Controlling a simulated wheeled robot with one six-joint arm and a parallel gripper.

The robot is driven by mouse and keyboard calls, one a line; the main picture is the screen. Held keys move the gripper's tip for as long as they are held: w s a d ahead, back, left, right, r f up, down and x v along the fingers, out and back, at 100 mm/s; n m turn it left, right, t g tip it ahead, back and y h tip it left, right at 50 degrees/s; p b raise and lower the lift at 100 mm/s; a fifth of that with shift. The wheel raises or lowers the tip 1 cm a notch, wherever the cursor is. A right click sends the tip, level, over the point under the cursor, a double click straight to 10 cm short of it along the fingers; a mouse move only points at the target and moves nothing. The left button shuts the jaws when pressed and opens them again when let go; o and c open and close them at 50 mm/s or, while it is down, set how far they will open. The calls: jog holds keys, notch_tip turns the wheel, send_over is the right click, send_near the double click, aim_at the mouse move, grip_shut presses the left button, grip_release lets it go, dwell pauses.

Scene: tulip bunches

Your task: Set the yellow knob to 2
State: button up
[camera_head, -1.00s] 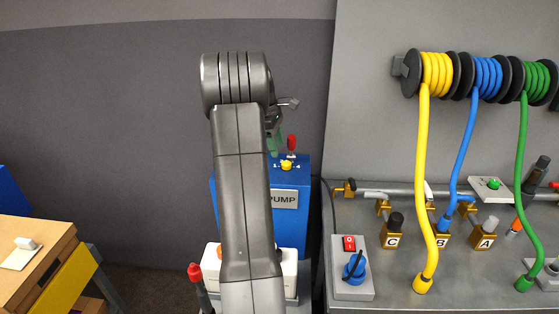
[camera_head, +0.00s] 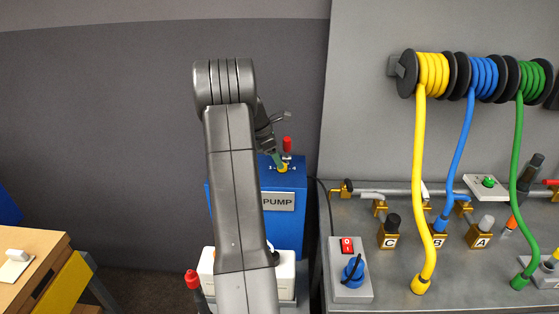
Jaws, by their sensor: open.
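The small yellow knob (camera_head: 283,168) sits on top of the blue pump box (camera_head: 285,222), below a red-topped part and above the PUMP label. Small marks show beside the knob, too small to read, so its setting cannot be told. My gripper (camera_head: 279,160) reaches in from behind my grey arm, its greenish fingertips at or just above the knob. The jaws are open; whether they touch the knob cannot be told. My arm hides the left part of the pump box.
A red-capped lever (camera_head: 287,144) stands just behind the knob. To the right, a grey bench (camera_head: 385,295) carries a switch box (camera_head: 350,270), valves and hoses. A wooden cabinet (camera_head: 30,270) stands at the far left.

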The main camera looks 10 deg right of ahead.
jog(key=shift+x, duration=1.4)
jog(key=c, duration=1)
jog(key=n+t, duration=0.1)
jog(key=n, duration=0.3)
jog(key=shift+s+r+n+t+p, duration=0.1)
jog(key=shift+n+t+p, duration=0.2)
jog(key=shift+t, duration=0.1)
jog(key=o, duration=1)
